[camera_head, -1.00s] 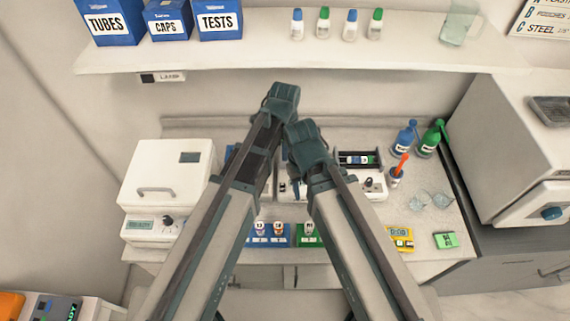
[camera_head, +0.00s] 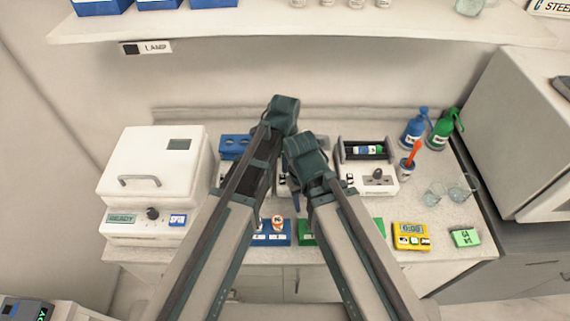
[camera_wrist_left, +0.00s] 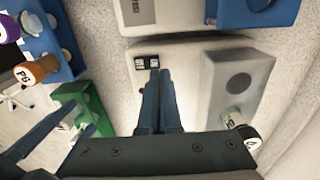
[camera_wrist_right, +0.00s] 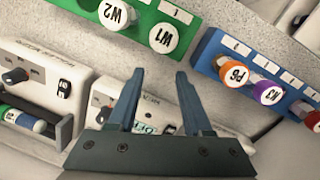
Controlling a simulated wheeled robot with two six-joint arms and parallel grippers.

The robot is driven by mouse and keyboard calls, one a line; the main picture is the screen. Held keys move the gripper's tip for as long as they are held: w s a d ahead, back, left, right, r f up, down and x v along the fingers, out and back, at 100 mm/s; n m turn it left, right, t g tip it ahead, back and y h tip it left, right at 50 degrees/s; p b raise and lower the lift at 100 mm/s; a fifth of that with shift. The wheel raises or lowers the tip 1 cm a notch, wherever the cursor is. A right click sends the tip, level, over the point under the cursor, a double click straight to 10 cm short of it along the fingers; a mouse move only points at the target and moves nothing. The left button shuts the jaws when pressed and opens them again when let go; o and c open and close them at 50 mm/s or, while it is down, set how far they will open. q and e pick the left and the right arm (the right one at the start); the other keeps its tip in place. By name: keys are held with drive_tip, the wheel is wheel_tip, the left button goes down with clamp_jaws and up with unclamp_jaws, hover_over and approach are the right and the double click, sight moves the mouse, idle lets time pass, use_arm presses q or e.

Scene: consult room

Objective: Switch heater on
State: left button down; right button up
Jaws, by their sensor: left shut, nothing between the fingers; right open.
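A white bench device that looks like the heater (camera_wrist_left: 190,95) lies under my left gripper in the left wrist view. It has a black two-part switch (camera_wrist_left: 146,62) and a grey block (camera_wrist_left: 240,82) with a round well and a vial. My left gripper (camera_wrist_left: 157,76) is shut and empty, its tips at or just beside the switch; contact cannot be told. In the head view my arms hide most of this device. My right gripper (camera_wrist_right: 160,76) is open and empty, over the front of a white device (camera_wrist_right: 110,93) with a small display reading OFF.
A white lidded box (camera_head: 155,168) stands left. A tube device (camera_head: 365,175), blue and green bottles (camera_head: 414,128), glass beakers (camera_head: 435,193) and a yellow timer (camera_head: 411,236) are right. A blue rack (camera_wrist_right: 225,60) and green rack (camera_wrist_right: 130,12) stand close by. A shelf (camera_head: 300,30) is above.

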use_arm(q)
drive_tip(key=shift+f+b, duration=0.4)
drive_tip(key=shift+f, duration=0.45)
use_arm(e)
drive_tip(key=shift+f, duration=0.8)
use_arm(q)
drive_tip(key=shift+f+b, duration=0.25)
drive_tip(key=shift+b, duration=0.05)
use_arm(e)
drive_tip(key=shift+f, duration=0.3)
use_arm(q)
drive_tip(key=shift+r, duration=0.1)
use_arm(e)
drive_tip(key=shift+r, duration=0.15)
use_arm(q)
drive_tip(key=shift+s+r, duration=0.1)
drive_tip(key=shift+s, duration=0.1)
drive_tip(key=shift+s+r+p, duration=0.25)
drive_tip(key=shift+s+p, duration=0.2)
drive_tip(key=shift+s, duration=0.1)
use_arm(e)
drive_tip(key=shift+r, duration=0.3)
